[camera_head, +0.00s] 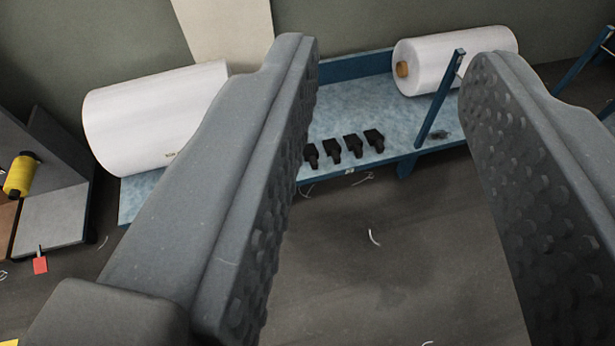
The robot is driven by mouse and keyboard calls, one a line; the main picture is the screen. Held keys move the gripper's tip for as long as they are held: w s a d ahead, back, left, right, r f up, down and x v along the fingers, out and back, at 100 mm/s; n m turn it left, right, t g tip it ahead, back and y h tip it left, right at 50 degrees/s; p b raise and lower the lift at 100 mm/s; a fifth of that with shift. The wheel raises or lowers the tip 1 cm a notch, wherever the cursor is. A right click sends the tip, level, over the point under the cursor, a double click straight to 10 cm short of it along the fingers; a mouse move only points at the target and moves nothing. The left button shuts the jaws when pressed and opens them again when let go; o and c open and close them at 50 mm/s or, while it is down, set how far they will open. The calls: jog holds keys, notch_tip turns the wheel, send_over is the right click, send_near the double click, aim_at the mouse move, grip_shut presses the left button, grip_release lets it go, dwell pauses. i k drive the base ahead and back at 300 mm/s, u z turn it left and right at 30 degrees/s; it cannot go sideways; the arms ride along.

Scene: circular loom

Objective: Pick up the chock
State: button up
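Several small black blocks, which look like the chocks (353,146), stand in a row on the front edge of a blue platform (345,108). The leftmost block is partly hidden by my left finger. My gripper (390,62) is wide open and empty. Its two grey, studded fingers fill the near part of the view. The blocks show in the gap between the fingers, closer to the left finger, and lie well beyond it. Nothing touches the fingers.
A large white roll (150,118) lies on the platform's left part and another white roll (455,60) at its back right. A blue post (440,100) rises near the right roll. A yellow spool (20,174) sits far left. The dark floor (400,270) in front is mostly clear, with thread scraps.

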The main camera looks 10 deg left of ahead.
aim_at(310, 154)
jog(key=u, duration=0.1)
jog(key=k, duration=0.4)
jog(key=z, duration=0.6)
jog(key=i, duration=2.2)
jog(key=u, duration=0.75)
